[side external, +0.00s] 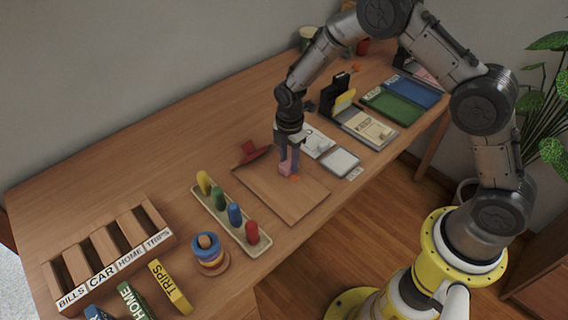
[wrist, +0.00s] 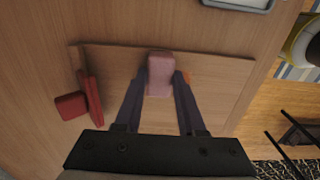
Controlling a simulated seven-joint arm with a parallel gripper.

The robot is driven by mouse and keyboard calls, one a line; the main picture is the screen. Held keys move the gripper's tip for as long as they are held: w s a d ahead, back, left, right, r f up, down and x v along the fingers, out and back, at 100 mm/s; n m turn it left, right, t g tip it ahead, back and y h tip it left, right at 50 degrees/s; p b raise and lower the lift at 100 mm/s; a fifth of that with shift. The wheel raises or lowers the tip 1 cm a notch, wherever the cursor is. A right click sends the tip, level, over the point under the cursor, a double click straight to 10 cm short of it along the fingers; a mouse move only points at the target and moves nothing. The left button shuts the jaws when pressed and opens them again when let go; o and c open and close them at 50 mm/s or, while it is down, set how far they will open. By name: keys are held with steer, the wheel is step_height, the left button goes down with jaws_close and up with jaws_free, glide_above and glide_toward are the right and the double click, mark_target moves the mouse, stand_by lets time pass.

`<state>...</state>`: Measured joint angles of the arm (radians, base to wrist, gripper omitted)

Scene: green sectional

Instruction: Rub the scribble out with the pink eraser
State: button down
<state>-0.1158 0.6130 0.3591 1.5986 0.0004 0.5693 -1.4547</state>
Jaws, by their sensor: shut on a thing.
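The pink eraser (side external: 285,168) is held between the fingers of my gripper (side external: 289,157), low over the wooden board; I cannot tell whether it touches the surface. In the wrist view, the eraser (wrist: 160,66) sits between the two dark fingertips of my gripper (wrist: 160,84). A small orange mark, seemingly the scribble (wrist: 187,77), shows just right of the eraser and right fingertip, partly hidden by them. The scribble (side external: 295,178) also peeks out beside the eraser in the side view. The wooden board (side external: 285,202) lies flat on the table.
A red two-part object (side external: 252,152) stands at the board's left edge. A peg rack (side external: 231,220) and ring stacker (side external: 209,255) are in front left. A labelled wooden sorter (side external: 110,255) is farther left. A grey-framed pad (side external: 340,161) lies right of the board.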

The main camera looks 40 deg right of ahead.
steer(key=d, duration=0.3)
steer(key=shift+d, duration=0.15)
step_height(320, 180, up, 8)
stand_by(0.5)
steer(key=shift+a, duration=0.25)
